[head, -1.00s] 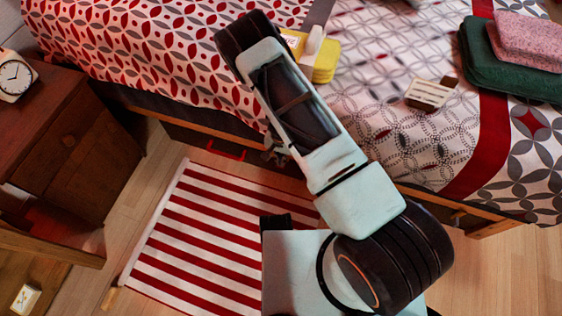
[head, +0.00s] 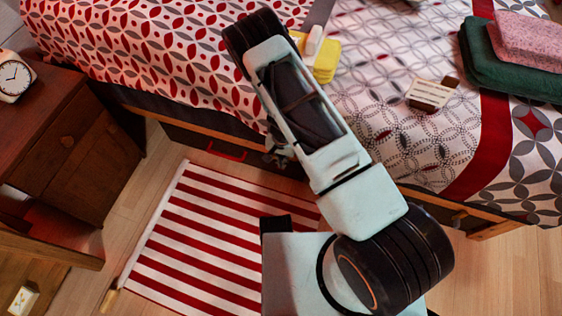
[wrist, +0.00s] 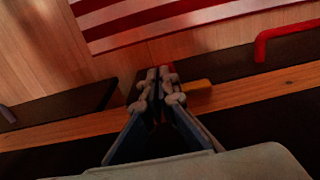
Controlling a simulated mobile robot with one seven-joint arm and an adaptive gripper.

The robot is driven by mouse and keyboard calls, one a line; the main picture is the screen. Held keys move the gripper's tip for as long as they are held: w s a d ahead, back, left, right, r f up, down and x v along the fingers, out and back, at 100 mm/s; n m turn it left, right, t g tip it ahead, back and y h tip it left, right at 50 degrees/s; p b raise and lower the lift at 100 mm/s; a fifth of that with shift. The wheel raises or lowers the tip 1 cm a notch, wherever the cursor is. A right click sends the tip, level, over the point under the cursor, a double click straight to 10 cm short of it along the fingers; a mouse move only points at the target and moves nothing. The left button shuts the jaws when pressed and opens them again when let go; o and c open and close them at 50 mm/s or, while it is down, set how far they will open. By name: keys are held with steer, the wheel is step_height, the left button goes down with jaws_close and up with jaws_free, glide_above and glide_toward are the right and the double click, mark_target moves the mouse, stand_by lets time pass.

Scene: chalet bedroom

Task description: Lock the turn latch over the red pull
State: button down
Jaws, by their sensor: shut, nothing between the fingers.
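The red pull (head: 226,152) is a bar handle on the dark drawer front under the bed. It also shows at the upper right of the wrist view (wrist: 290,38). My gripper (head: 277,157) is just right of the pull in the head view, close to the bed's side. In the wrist view its fingertips (wrist: 157,84) are together and empty, over the wooden rail. A small orange-brown tab (wrist: 198,87), seemingly the turn latch, shows beside the fingertips toward the pull. The fingers hide part of it, so I cannot tell whether they touch it. The head view does not show it clearly.
A red-and-white striped rug (head: 200,240) lies on the floor before the bed. A wooden nightstand (head: 70,150) with a clock (head: 14,76) stands at left. Yellow cloths (head: 326,62), a small slatted item (head: 432,93) and folded towels (head: 510,65) lie on the bed.

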steer(key=shift+d+f+b, duration=0.15)
steer(key=shift+f+b, duration=0.15)
steer(key=shift+s+d+f+b, duration=0.1)
steer(key=shift+d+f+b, duration=0.1)
steer(key=shift+f+b, duration=0.3)
steer(key=shift+s+d+f+b, duration=0.1)
steer(key=shift+d+f+b, duration=0.05)
steer(key=shift+f+b, duration=0.6)
steer(key=shift+f, duration=0.1)
steer(key=shift+r+p, duration=0.4)
steer(key=shift+r, duration=0.45)
